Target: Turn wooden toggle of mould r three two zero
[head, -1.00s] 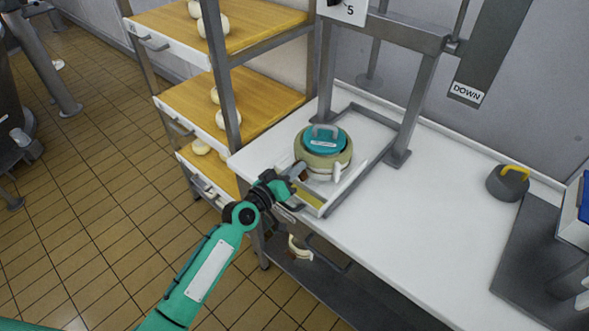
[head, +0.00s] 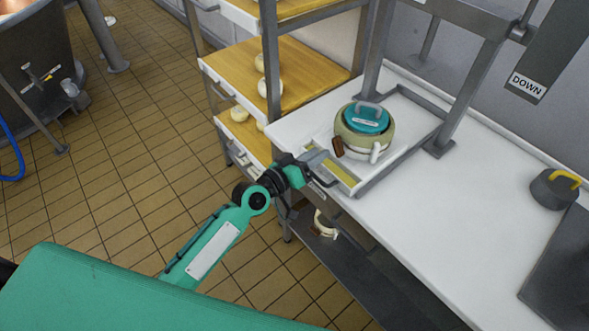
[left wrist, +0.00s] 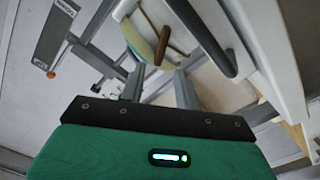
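A round cream mould (head: 364,141) with a teal handled lid (head: 367,118) stands on the press tray at the bench's left end. The label on the lid is too small to read. A brown wooden toggle (head: 338,147) sits on the mould's near left side; it also shows in the left wrist view (left wrist: 163,43) as a tilted bar beyond the fingers. A white spout-like part (head: 376,152) is on the mould's near side. My left gripper (head: 322,160) is just short of the toggle, apart from it. Its fingers (left wrist: 160,84) are spread with nothing between them. My right gripper is out of view.
The press frame (head: 460,85) rises around the tray. A shelf rack with wooden boards (head: 300,75) and pale round pieces stands left of the bench. A grey weight with a yellow handle (head: 554,190) sits at the right. The bench middle is clear.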

